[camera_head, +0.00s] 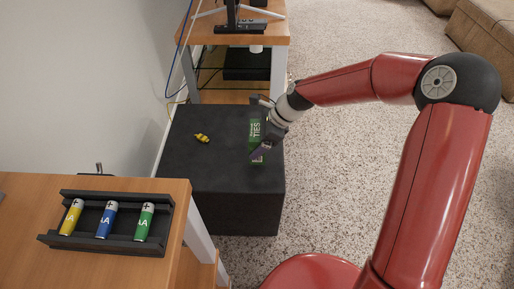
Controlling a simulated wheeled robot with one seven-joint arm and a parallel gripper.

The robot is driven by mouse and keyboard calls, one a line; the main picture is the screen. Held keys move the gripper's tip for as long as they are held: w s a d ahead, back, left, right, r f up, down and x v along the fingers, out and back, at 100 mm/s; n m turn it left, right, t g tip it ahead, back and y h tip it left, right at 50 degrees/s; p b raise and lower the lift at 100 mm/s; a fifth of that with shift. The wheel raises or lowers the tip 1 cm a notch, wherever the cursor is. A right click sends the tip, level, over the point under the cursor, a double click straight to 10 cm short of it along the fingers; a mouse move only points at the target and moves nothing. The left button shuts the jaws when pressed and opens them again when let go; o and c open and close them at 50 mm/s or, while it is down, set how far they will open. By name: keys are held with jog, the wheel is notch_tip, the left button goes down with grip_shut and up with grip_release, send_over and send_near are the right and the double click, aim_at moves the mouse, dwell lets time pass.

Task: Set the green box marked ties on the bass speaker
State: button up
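The green box marked TIES (256,131) is over the right part of the top of the black bass speaker (190,170), with its lettering facing up. It looks to rest there, though contact beneath it is hidden. My gripper (262,126) is at the box, reaching in from the right. Its two fingers look spread, one beyond the far end of the box and one dark finger across the near part, hiding some of it. The gripper looks open.
A small yellow item (202,138) lies on the speaker, left of the box. A wooden desk (100,268) at the front left holds a black tray (152,249) with three batteries. A wooden stand (274,32) is behind the speaker. Carpet (345,140) is clear to the right.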

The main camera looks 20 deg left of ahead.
jog(key=shift+f, duration=2.05)
jog(key=o, duration=1)
jog(key=shift+c, duration=0.2)
jog(key=v, duration=1.2)
jog(key=s+d+r+n+t+h, duration=0.3)
jog(key=s+d+r+n, duration=0.4)
jog(key=s+d, duration=0.4)
jog(key=s+d+r+n+t+h, duration=0.3)
jog(key=s+d+r+n, duration=0.4)
jog(key=s+d, duration=0.4)
jog(key=shift+d+r+n+t, duration=0.3)
jog(key=shift+d+n+t, duration=0.2)
jog(key=shift+d+n, duration=0.2)
